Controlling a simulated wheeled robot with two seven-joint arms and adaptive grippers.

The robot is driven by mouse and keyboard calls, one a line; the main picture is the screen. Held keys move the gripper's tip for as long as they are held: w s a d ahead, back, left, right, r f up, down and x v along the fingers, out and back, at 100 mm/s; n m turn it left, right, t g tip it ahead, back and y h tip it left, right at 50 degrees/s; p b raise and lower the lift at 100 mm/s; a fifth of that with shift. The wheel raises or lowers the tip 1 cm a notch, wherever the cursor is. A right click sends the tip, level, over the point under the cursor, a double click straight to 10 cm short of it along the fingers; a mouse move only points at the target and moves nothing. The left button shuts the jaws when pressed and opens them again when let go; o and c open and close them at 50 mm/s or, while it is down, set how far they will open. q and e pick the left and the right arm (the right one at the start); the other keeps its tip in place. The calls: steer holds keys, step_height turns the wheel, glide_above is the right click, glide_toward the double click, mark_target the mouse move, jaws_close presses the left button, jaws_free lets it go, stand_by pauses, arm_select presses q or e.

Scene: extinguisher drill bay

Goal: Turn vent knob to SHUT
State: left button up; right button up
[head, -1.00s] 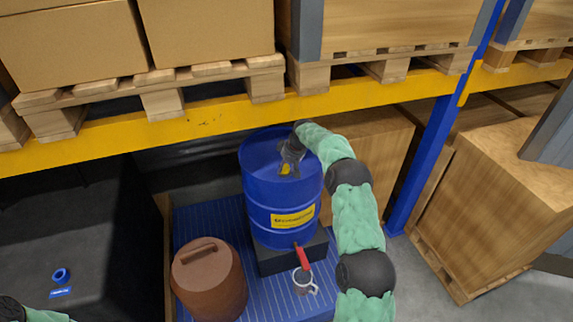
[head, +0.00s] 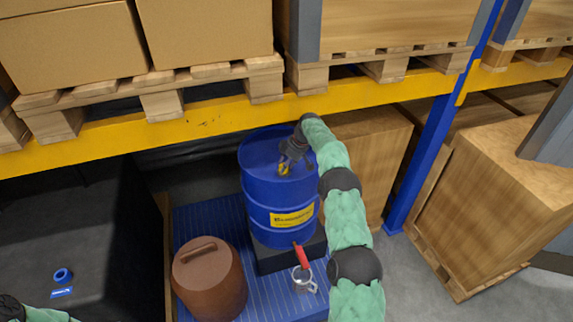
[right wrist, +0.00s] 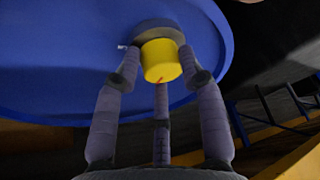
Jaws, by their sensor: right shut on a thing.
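The blue drum (head: 262,200) stands upright with a yellow label on its side. The yellow vent knob (head: 283,169) is on its top and also shows in the right wrist view (right wrist: 160,60), with a red mark on its near edge and a grey round base behind it. My right gripper (head: 294,153) is shut on the knob, reaching down from above; in the right wrist view its fingers (right wrist: 160,75) stand around the knob. A small white mark lies left of the knob; I cannot read it. My left gripper is not in view; only part of that arm shows at lower left.
A red-handled tap (head: 301,256) is low on the drum, above a metal mug (head: 304,281). A brown lidded container (head: 209,282) stands left on the blue ribbed platform (head: 190,215). A yellow shelf beam (head: 220,119) runs just behind and above the drum. A blue ring (head: 62,275) lies far left.

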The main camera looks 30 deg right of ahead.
steer(key=shift+w+a+r, duration=0.2)
steer(key=shift+w+r, duration=0.05)
steer(key=shift+r, duration=0.1)
steer(key=o, duration=1.1)
steer(key=shift+a, duration=0.1)
steer(key=shift+a+f, duration=0.15)
steer(key=shift+s+d+f, duration=0.1)
steer(key=shift+d, duration=0.1)
steer(key=shift+d+r, duration=0.1)
steer(key=shift+r, duration=0.1)
steer(key=v, duration=1.1)
steer(key=shift+r, duration=0.25)
